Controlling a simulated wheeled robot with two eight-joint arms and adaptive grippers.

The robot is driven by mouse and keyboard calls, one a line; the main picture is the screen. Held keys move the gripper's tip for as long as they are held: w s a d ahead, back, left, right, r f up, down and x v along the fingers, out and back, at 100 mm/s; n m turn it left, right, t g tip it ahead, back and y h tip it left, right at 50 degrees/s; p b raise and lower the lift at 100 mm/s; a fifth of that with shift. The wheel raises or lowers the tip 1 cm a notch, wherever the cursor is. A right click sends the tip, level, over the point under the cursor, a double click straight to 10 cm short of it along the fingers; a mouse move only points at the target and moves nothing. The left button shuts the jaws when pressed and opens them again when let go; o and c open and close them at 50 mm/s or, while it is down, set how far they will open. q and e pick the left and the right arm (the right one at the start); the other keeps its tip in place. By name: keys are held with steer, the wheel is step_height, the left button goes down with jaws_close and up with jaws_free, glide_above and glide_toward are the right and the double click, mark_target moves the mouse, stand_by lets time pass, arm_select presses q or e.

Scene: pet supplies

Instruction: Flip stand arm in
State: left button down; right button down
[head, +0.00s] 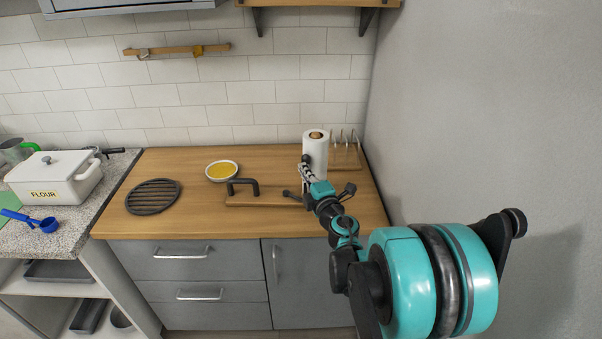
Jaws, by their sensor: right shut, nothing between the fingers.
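A wooden board (265,200) lies on the counter with a dark bent arm or handle (243,186) standing up at its left end; I cannot tell for sure that this is the stand arm. A paper towel roll (316,151) stands upright behind the board's right end. My right gripper (306,161) is shut and empty, at the left front side of the roll. I cannot tell whether it touches the roll. My wrist hides the right part of the board. My left gripper is not in view.
A bowl of yellow food (222,171) and a round dark trivet (153,197) sit on the wooden counter (190,217). A flour box (62,181) and blue scoop (46,225) are at left. A grey wall (480,120) bounds the right.

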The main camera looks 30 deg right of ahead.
steer(key=shift+d, duration=0.85)
steer(key=shift+a, duration=0.1)
